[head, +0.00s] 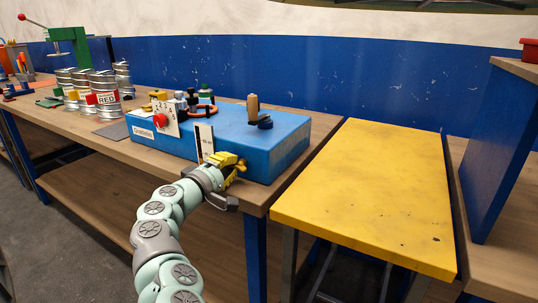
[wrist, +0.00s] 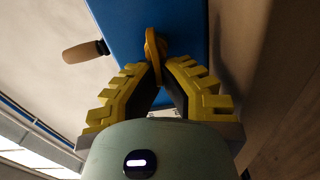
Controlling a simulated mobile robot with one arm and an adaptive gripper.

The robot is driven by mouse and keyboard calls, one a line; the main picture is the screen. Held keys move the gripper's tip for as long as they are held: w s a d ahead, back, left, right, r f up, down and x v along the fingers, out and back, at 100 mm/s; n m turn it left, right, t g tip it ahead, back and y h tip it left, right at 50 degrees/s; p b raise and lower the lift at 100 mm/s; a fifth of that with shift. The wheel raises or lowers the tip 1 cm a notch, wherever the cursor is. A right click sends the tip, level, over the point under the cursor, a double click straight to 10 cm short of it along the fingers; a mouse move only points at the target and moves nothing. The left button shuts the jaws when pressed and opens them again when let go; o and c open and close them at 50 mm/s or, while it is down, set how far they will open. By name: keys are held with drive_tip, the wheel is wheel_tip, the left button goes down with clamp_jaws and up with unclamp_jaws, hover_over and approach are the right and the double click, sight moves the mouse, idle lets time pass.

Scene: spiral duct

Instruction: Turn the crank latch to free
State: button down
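A blue box (head: 285,145) stands on the wooden workbench. A yellow latch piece (wrist: 151,44) sticks out from the box's side, and it also shows in the head view (head: 241,164). My gripper (wrist: 161,66) has its yellow fingers drawn together at the tips, with the latch piece between them. In the head view my gripper (head: 232,168) is at the box's front right. An upright wooden handle on a dark base (head: 253,108) stands on top of the box; the handle shows at the left in the wrist view (wrist: 85,52). The fingers partly hide the latch.
Metal cans (head: 102,88) stand to the left on the workbench (head: 60,116). A clear yellow table (head: 375,185) is on the right.

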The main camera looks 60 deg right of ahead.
drive_tip(key=shift+f, duration=0.1)
idle(0.3)
drive_tip(key=c, duration=1.1)
unclamp_jaws()
drive_tip(key=shift+s, duration=0.1)
drive_tip(key=shift+c, duration=0.2)
drive_tip(key=shift+a, duration=0.1)
drive_tip(key=a, duration=1.1)
drive_tip(key=shift+s+a, duration=0.35)
drive_tip(key=shift+s, duration=0.05)
